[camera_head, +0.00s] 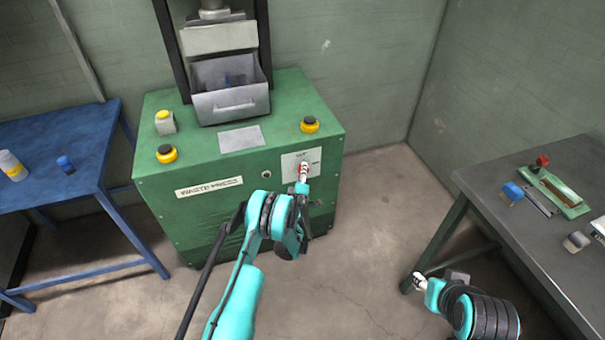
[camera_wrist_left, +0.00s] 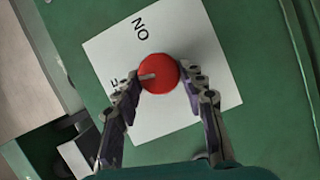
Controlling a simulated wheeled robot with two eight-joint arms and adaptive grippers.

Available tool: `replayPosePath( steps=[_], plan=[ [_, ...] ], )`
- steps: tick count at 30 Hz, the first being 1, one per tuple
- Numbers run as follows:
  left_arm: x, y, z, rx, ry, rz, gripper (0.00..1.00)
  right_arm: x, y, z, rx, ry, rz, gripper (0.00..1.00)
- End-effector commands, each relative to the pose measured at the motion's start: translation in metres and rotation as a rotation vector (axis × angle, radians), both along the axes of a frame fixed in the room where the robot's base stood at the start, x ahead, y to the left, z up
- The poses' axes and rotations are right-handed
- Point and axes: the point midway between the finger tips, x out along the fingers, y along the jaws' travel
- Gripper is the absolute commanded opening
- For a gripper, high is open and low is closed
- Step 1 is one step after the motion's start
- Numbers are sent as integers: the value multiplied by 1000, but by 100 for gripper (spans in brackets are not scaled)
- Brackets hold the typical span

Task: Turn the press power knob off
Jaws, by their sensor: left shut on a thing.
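The green waste press (camera_head: 240,155) stands against the back wall. A white label plate (camera_head: 291,162) is on its front at the upper right. In the left wrist view the red power knob (camera_wrist_left: 160,73) sits on this plate (camera_wrist_left: 195,35). Its pale pointer mark faces left in that picture, towards the partly hidden lettering at the lower left; the ON lettering is above. My left gripper (camera_head: 304,172) is shut on the knob, its fingers (camera_wrist_left: 163,82) on either side of it. My right gripper (camera_head: 419,281) is low at the right, away from the press; its jaws are too small to read.
A blue table (camera_head: 95,150) at the left holds a bottle and a small blue item. A dark workbench (camera_head: 500,190) at the right holds several small items, near my right arm. Yellow-ringed buttons and a metal drawer (camera_head: 230,100) are on the press. Floor between is clear.

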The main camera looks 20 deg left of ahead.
Motion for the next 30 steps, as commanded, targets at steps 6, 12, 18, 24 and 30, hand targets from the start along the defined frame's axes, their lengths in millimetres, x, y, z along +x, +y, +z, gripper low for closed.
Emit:
replayPosePath(
  steps=[6, 12, 18, 24, 30],
  plan=[
    [0, 1, -1, -66, -45, 2, 12, 0, 0, 0, 0, 0, 0, 40],
    [0, 1, -1, -97, -66, 2, 12, 0, 0, 0, 0, 0, 0, 40],
    [0, 1, -1, -104, -70, 2, 12, 0, 0, 0, 0, 0, 0, 40],
    [0, 2, -1, -104, -70, 3, 12, 0, 0, 0, 0, 0, 0, 40],
    [0, 1, -1, -104, -70, 3, 62, 0, 0, 0, 0, 0, 0, 40]
  ],
)
